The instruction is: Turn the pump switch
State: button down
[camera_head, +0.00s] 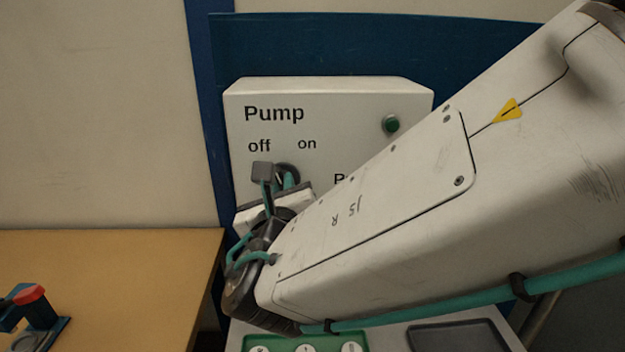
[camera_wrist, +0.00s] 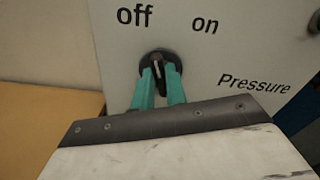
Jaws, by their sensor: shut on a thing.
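The pump switch (camera_wrist: 158,60) is a round black knob with a raised grip bar, on a white panel (camera_head: 330,110) below the words "off" and "on". In the wrist view my gripper (camera_wrist: 160,73) has its two teal fingers on either side of the grip bar, shut on it. The bar stands close to upright with its top leaning slightly left, toward "off". In the head view the switch (camera_head: 287,172) is partly hidden behind my gripper (camera_head: 284,180), and my arm covers the panel's lower right.
A green round button (camera_head: 391,124) sits at the panel's upper right. A wooden table (camera_head: 130,270) at left bears a red-topped device (camera_head: 30,296). A green tray (camera_head: 300,344) with round white items lies below my arm, beside a dark tray (camera_head: 458,337).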

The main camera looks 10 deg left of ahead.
jog(key=shift+n, duration=0.9)
jog(key=shift+a, duration=0.1)
jog(key=c, duration=1.4)
grip_release()
jog(key=shift+c, duration=0.2)
jog(key=v, duration=0.8)
